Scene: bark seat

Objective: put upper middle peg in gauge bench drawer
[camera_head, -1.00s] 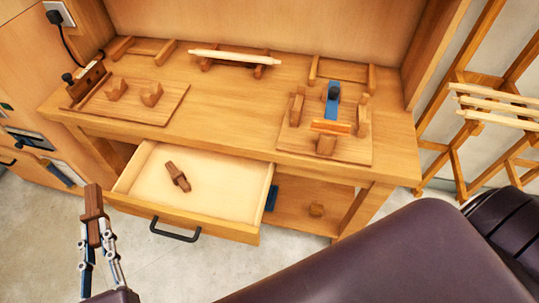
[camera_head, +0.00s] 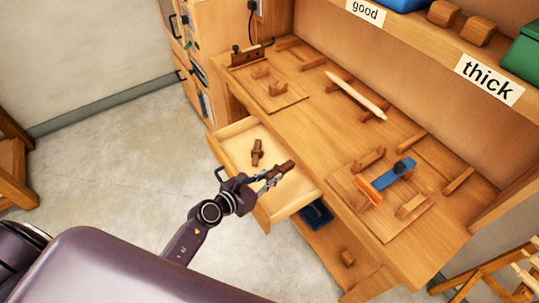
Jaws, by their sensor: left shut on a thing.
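The gauge bench drawer (camera_head: 292,194) is pulled open and has a pale inside. A small dark brown wooden peg (camera_head: 257,151) lies in it, toward its left side. My left gripper (camera_head: 270,179) is shut on another brown wooden peg (camera_head: 281,170). In this view the held peg overlaps the open drawer; its height above the drawer floor is hard to tell. The fingers hide part of the held peg. My right gripper is not in view.
The bench top (camera_head: 310,115) carries a blue and orange gauge (camera_head: 393,174) on a board, a pale rod (camera_head: 356,95) and wooden blocks. A shelf (camera_head: 410,25) with labels "good" and "thick" runs above. A blue item (camera_head: 316,213) sits below the bench.

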